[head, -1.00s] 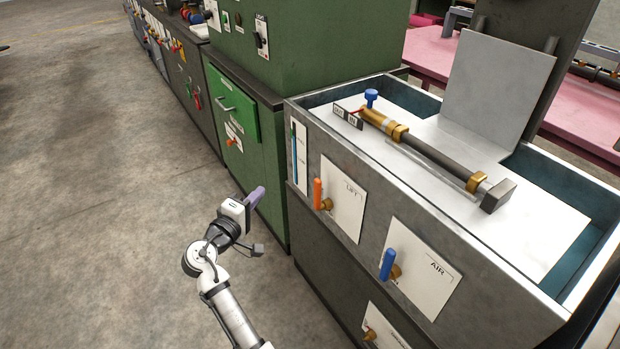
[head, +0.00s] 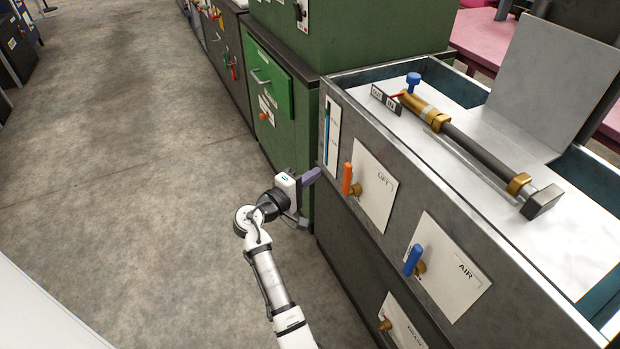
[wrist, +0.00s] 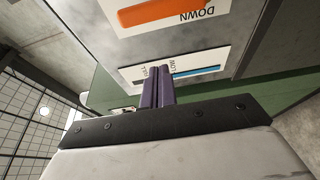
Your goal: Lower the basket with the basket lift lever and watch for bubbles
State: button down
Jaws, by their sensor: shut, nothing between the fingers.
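The basket lift lever is the orange handle (head: 347,179) on a brass pivot, on the white LIFT plate (head: 377,198) on the tank's front. It stands upright. In the wrist view the orange lever (wrist: 165,11) shows at the top, beside the word DOWN. My gripper (head: 312,176) has purple fingers, shut and empty, just left of the lever and apart from it. The fingers also show in the wrist view (wrist: 158,90), in front of the level gauge. A brass and black cylinder assembly (head: 455,135) lies on the white surface in the grey tank (head: 480,290). I see no bubbles.
A blue-handled AIR lever (head: 413,260) is right of the lift lever, with a drain valve (head: 385,324) below. The level gauge (head: 331,135) is left. A green cabinet (head: 285,110) adjoins the tank. Open concrete floor (head: 130,170) lies left.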

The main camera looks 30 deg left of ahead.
jog(key=w+d+p, duration=0.2)
jog(key=w+d, duration=0.1)
jog(key=d, duration=0.2)
jog(key=shift+w, duration=0.25)
jog(key=shift+d+f, duration=0.15)
dwell(0.3)
jog(key=shift+b, duration=0.55)
